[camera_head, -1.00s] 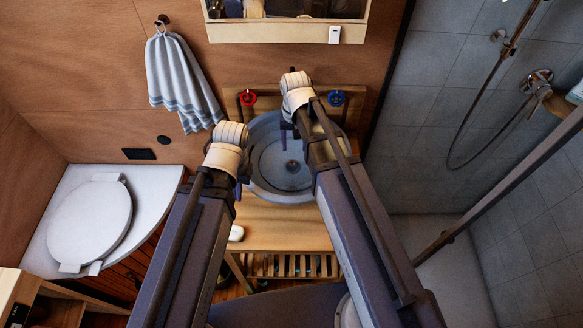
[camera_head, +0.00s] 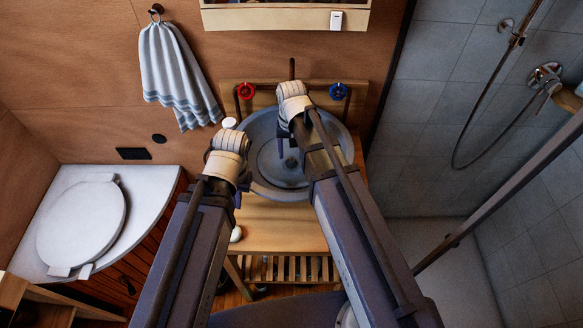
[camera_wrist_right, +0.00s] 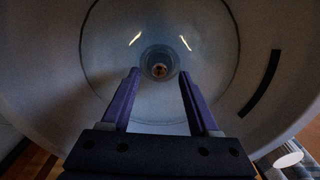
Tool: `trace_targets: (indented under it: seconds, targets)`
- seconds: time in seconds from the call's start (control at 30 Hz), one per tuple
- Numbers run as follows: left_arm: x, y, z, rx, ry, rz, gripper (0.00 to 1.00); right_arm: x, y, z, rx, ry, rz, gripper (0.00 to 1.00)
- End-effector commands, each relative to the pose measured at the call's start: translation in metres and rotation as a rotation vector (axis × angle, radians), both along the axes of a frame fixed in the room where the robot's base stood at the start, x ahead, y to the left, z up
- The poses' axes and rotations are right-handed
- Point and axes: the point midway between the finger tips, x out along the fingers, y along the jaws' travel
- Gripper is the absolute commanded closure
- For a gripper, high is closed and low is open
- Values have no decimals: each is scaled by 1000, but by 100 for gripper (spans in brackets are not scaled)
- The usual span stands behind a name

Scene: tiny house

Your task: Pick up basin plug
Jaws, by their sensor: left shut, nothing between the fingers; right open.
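The round grey basin (camera_head: 262,170) is set in a wooden counter. At its bottom is the drain (camera_head: 290,163), where a small round fitting shows; I cannot tell the basin plug apart from it. In the right wrist view the drain with its small round centre (camera_wrist_right: 159,69) lies between and beyond my fingertips. My right gripper (camera_head: 297,148) is open and empty, pointing down into the basin; its two fingers (camera_wrist_right: 159,75) stand apart in the wrist view. My left gripper (camera_head: 240,192) is shut and empty by the basin's left rim, its fingertips mostly hidden.
A red tap handle (camera_head: 245,91) and a blue one (camera_head: 338,91) stand behind the basin. A small white round object (camera_head: 229,122) is at its back left, another white one (camera_head: 236,234) on the counter. A towel (camera_head: 178,75) hangs left; the toilet (camera_head: 80,225) is lower left.

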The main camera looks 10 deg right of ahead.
Motion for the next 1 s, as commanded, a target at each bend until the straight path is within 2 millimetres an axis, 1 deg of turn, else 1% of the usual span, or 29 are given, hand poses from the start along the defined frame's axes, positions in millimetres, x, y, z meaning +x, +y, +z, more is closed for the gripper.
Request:
trace_targets:
  seconds: [0.03, 0.13, 0.4, 0.43, 0.9, 0.97, 1.0]
  targets:
    - [0, 0, -14, 0, 0, 0, 100, 0, 0, -14, 0, 0, 0, 39]
    - [0, 0, -22, 0, 0, 0, 100, 0, 0, -22, 0, 0, -1, 39]
    - [0, 0, -21, 0, 0, 0, 100, 0, -1, -21, 0, 0, -1, 39]
    - [0, 0, -21, 0, 0, 0, 100, 0, -1, -21, 0, 0, -1, 40]
    - [0, 0, -21, 0, 0, 0, 100, 0, -1, -21, 0, 0, -1, 93]
    - [0, 0, -21, 0, 0, 0, 100, 0, -1, -21, 0, 0, -1, 100]
    - [0, 0, -21, 0, 0, 0, 100, 0, -1, -21, 0, 0, -1, 100]
